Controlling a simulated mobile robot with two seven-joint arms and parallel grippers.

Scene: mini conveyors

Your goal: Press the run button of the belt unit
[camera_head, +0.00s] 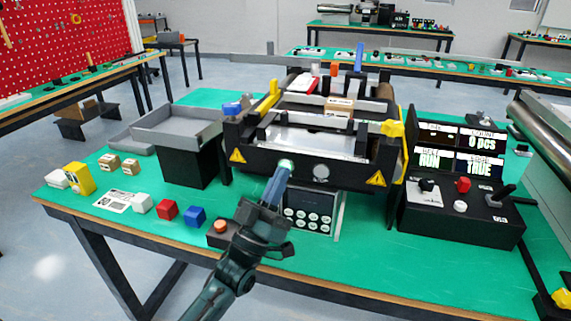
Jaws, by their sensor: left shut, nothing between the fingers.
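The belt unit (345,178) is a black machine with a grey belt top, standing at the middle of the green table. A round, pale greenish button (286,163) shows on its front face, partly hidden by my gripper. A grey round knob (321,171) is to its right. My left gripper (281,174) is shut and empty, its tips at the pale button. I cannot tell whether they touch or press it. The screen (461,150) right of the unit reads "RUN", "0 pcs" and "TRUE". My right gripper is not in view.
A control box (460,218) with a joystick and red and white buttons stands at right. A keypad panel (308,212) is below the unit's front. Small blocks, including a red one (167,210), and an orange-button box (222,233) lie at left. A grey tray (178,128) stands behind them.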

